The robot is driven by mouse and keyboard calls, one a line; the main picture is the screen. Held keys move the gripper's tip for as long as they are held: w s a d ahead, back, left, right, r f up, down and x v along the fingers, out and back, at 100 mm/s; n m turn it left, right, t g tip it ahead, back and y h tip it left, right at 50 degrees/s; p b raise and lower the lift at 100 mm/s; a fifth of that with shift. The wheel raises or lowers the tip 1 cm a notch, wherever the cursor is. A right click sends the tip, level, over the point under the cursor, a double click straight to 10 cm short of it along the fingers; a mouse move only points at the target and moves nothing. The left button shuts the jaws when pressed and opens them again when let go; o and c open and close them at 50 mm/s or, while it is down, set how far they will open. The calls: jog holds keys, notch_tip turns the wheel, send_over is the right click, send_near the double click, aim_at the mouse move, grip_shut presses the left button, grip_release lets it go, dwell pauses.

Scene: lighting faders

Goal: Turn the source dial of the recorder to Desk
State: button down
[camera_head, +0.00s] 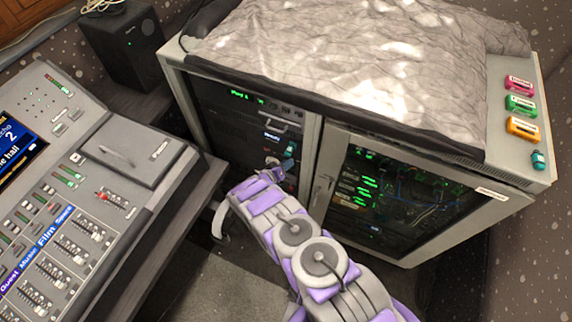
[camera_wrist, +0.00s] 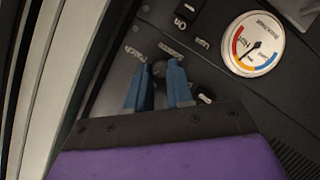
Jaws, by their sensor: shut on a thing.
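The source dial (camera_wrist: 158,68) is a small dark round knob on a black panel in the wrist view. The two blue fingers of my gripper (camera_wrist: 159,72) stand on either side of it and are shut on it. They partly hide the knob, so I cannot tell where it points. A "Patch" label (camera_wrist: 133,50) is at its upper left. Another label (camera_wrist: 172,48) above it is too blurred to read. In the head view my gripper (camera_head: 289,160) reaches into the left bay of the equipment rack (camera_head: 312,125), where the recorder's panel is mostly too small and hidden to make out.
A round gauge (camera_wrist: 253,44) and an "On" label (camera_wrist: 181,22) are near the dial. A pale frame edge (camera_wrist: 38,90) runs close at left. The glass-fronted right bay (camera_head: 400,190) is beside my arm. A mixing desk (camera_head: 125,150) stands at left.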

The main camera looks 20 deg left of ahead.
jog(key=shift+w+a+r, duration=0.1)
jog(key=shift+a+r, duration=0.1)
jog(key=shift+a, duration=0.1)
jog(key=c, duration=1.4)
grip_release()
jog(key=shift+c, duration=0.2)
jog(key=o, duration=0.4)
jog(key=shift+f, duration=0.2)
jog(key=shift+o, duration=0.2)
jog(key=shift+d, duration=0.15)
jog(key=s+d+r+p, duration=0.2)
jog(key=s+d+p, duration=0.1)
jog(key=s, duration=0.3)
jog(key=s+d+r+p, duration=0.2)
jog(key=s+d+p, duration=0.1)
jog(key=s+d, duration=0.2)
jog(key=s, duration=0.2)
jog(key=shift+s+d+r, duration=0.15)
jog(key=shift+s+r, duration=0.15)
jog(key=shift+r, duration=0.1)
